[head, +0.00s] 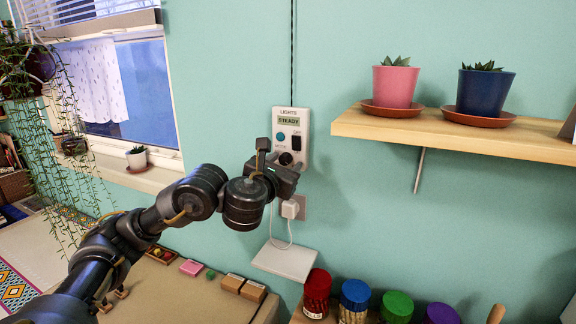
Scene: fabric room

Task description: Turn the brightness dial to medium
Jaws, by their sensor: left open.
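A white control panel (304,119) labelled LIGHTS is fixed to the teal wall. Its small display (289,120) reads STEADY. Below the display are a teal round button (281,136) and a black switch (296,143). A dark round dial (286,158) sits at the bottom of the panel, partly hidden by my left gripper. My left gripper (280,160) is open at the lower part of the panel, its fingers around or just in front of the dial; contact cannot be told. My right gripper is not in view.
A wooden shelf (470,138) with two potted succulents juts out at the right. Below the panel are a plugged-in white adapter (290,209) and a white flat box (285,261). Several lidded jars stand at the bottom. A window is at the left.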

